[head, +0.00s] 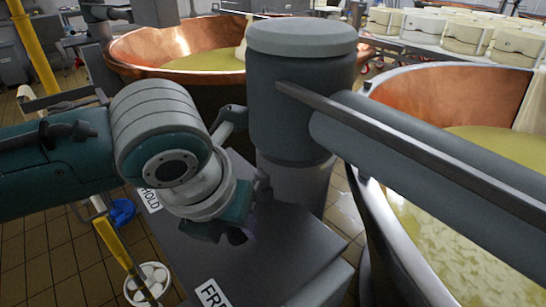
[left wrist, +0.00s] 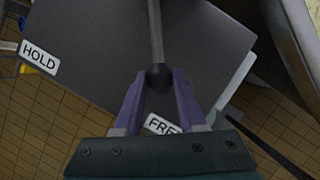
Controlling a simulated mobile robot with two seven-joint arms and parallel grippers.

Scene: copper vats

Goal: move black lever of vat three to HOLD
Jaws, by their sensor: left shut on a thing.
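The black lever (left wrist: 156,32) shows in the left wrist view as a grey rod ending in a dark knob. My left gripper (left wrist: 160,82) has its two purple fingers on either side of that knob and is shut on it. In the head view my left gripper (head: 238,234) is over the grey box top, and my own wrist hides most of the lever. The HOLD label (head: 150,199) is on the box's left edge and also shows at upper left in the left wrist view (left wrist: 40,57). The FREE label (head: 213,293) is at the near edge, partly covered by the gripper in the left wrist view (left wrist: 172,127). My right gripper is out of view.
A thick grey column (head: 300,100) with a long bar reaching right stands just behind the box. Copper vats with yellowish liquid stand behind (head: 150,48) and at right (head: 420,95). A white bucket (head: 148,284) and a yellow post (head: 120,250) are at lower left.

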